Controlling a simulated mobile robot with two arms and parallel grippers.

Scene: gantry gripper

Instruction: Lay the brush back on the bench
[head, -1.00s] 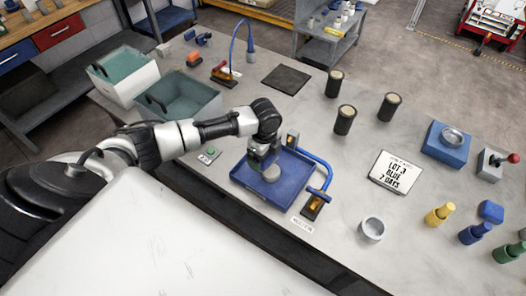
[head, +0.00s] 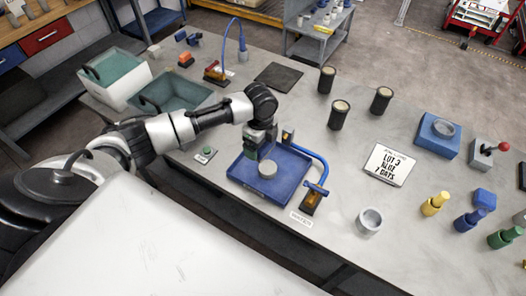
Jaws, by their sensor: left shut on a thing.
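My left gripper (head: 257,148) reaches down over the blue tray (head: 240,181) on the grey bench (head: 200,228). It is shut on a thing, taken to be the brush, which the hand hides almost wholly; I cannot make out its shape. A round, pale grey piece (head: 267,169) sits in the tray just below and right of the fingers; I cannot tell whether they touch. My right gripper is not in view.
A blue bent tube with a dark clamp (head: 312,198) stands at the tray's right edge. Bins (head: 118,78) stand at the back left.

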